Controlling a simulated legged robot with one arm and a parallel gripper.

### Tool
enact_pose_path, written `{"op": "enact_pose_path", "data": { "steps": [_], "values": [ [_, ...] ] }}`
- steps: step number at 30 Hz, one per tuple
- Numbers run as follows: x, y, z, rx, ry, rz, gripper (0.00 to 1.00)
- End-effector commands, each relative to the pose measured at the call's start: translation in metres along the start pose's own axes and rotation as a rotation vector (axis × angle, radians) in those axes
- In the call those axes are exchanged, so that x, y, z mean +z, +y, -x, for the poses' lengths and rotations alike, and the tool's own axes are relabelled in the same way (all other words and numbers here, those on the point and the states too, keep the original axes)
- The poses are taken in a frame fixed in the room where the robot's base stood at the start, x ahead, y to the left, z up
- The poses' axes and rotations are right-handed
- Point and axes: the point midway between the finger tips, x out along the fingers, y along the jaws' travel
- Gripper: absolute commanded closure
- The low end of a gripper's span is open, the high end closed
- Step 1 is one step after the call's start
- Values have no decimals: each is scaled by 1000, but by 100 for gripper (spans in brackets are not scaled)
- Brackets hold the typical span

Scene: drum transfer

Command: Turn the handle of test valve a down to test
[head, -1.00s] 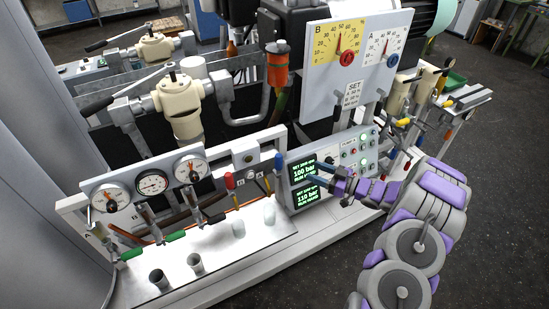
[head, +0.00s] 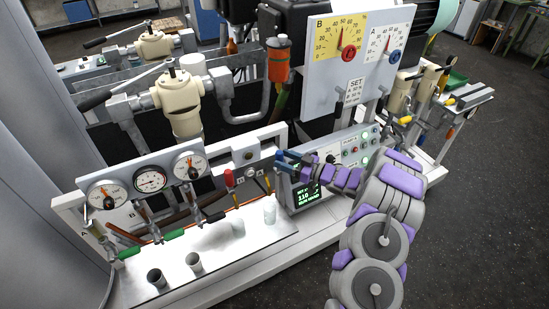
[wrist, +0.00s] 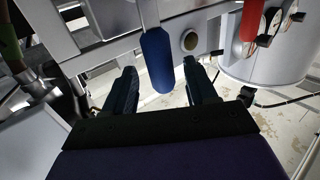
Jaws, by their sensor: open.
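A blue hanging handle (wrist: 156,62) is between the two open fingers of my gripper (wrist: 160,80) in the wrist view. Its lower end reaches in past the fingertips, with gaps on both sides. In the head view my gripper (head: 287,160) is at the right end of the valve panel and largely covers the blue handle. I cannot read which valve is labelled test valve a.
Three round gauges (head: 150,181) stand left of the handles above a pale bench top (head: 215,245) with several cups. A control box with a green display (head: 309,197) is just below my gripper. Pipes and a gauge board (head: 350,70) rise behind. Floor at right is open.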

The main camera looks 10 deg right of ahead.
Motion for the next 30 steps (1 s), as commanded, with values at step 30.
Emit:
{"op": "enact_pose_path", "data": {
  "steps": [30],
  "values": [
    [0, 0, -46, 2, -1, 0, 69]
  ]
}}
